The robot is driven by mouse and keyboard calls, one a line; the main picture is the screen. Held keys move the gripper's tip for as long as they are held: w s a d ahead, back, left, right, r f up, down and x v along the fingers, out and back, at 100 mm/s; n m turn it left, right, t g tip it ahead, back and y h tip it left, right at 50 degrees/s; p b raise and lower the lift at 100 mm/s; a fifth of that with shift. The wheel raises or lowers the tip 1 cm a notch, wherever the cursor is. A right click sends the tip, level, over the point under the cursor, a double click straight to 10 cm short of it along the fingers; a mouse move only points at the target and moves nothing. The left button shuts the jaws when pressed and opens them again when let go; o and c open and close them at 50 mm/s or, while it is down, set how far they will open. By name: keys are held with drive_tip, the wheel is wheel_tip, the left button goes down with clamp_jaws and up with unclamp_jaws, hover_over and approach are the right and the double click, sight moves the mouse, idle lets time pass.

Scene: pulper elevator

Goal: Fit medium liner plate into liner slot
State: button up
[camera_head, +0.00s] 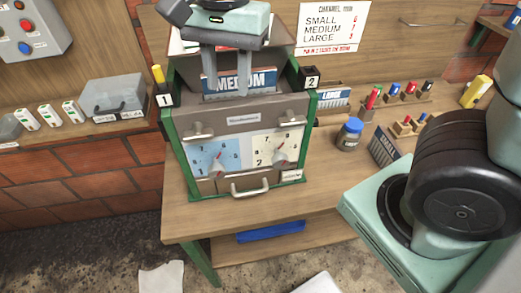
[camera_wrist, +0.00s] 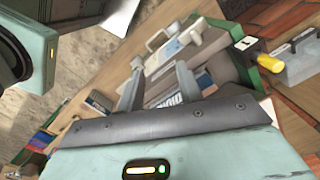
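The medium liner plate (camera_head: 262,80) is blue and white, marked "MEDIUM". It stands roughly upright in the open top of the grey-green machine (camera_head: 240,119). How deep it sits in the liner slot cannot be told. In the wrist view the plate (camera_wrist: 170,101) shows beyond the fingers, partly covered by my gripper body. My gripper (camera_head: 225,92) is over the machine, pointing down, its two fingers apart in front of the plate's face. In the wrist view the gripper (camera_wrist: 158,82) shows a wide gap between its fingers. Contact with the plate cannot be told.
Posts marked 1 (camera_head: 165,100) and 2 (camera_head: 311,78) flank the machine top. Two dials and a front handle (camera_head: 250,189) are below. A "LARGE" plate (camera_head: 333,99), a blue-lidded jar (camera_head: 350,133) and coloured pegs stand right.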

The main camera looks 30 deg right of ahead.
drive_tip(key=s+a+f+n, duration=0.1)
drive_tip(key=s+f+n, duration=0.7)
drive_tip(key=s+n, duration=0.4)
drive_tip(key=n, duration=0.5)
drive_tip(key=shift+s, duration=0.15)
drive_tip(key=shift+f, duration=0.1)
wheel_tip(320, 180, down, 7)
drive_tip(key=b, duration=0.7)
drive_tip(key=shift+o, duration=0.3)
